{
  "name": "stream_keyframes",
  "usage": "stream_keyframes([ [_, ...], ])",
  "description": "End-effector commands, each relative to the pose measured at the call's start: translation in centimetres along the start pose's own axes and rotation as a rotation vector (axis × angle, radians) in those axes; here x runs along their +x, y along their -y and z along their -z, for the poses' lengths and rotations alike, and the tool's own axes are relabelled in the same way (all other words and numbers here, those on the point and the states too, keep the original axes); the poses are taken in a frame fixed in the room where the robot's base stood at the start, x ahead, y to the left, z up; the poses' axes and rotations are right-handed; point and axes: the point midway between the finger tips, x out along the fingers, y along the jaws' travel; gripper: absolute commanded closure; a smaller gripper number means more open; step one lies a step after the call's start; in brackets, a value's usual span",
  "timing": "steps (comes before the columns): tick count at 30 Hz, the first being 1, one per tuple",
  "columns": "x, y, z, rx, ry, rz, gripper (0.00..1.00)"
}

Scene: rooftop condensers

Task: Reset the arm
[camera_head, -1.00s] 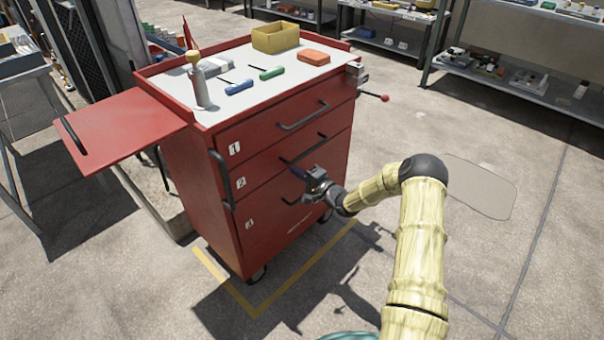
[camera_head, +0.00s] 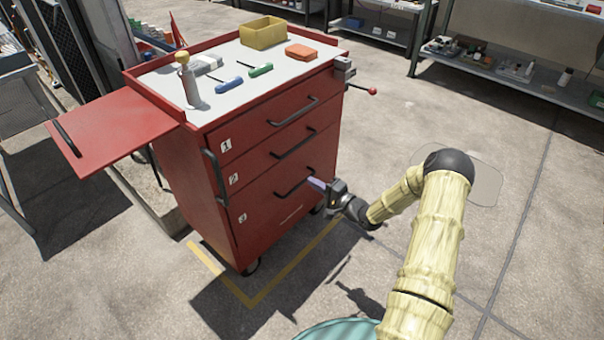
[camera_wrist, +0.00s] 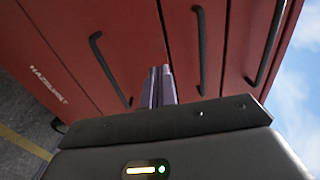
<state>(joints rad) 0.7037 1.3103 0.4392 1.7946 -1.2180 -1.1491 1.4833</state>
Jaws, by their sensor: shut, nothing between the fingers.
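My gripper (camera_head: 318,184) is in front of the red tool cart, near the right end of the handle of drawer 3, in the head view. Its fingers are together with nothing between them. In the wrist view the shut fingers (camera_wrist: 160,86) point at the cart's red drawer fronts. The red tool cart (camera_head: 275,215) has three numbered drawers, all of which look shut, each with a black bar handle. My arm reaches in from the lower right with the elbow raised. Whether the fingertips touch the handle cannot be told.
On the cart top are a yellow bin (camera_head: 262,33), an orange box (camera_head: 301,52), blue (camera_head: 229,85) and green (camera_head: 261,70) screwdrivers and a bottle (camera_head: 190,82). A red side shelf (camera_head: 110,130) sticks out left. Metal shelving (camera_head: 540,90) stands behind. Floor to the right is open.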

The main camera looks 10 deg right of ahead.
Motion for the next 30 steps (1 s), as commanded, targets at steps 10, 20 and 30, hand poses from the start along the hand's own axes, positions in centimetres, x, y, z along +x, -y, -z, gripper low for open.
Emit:
stream_keyframes([
  [10, -2.2, -0.1, 0.1, -0.001, -0.002, 0.000, 1.00],
  [20, -2.1, -0.1, 0.1, -0.001, -0.001, 0.000, 1.00],
  [30, -0.5, 1.1, -1.1, -0.193, 0.012, -0.210, 1.00],
])
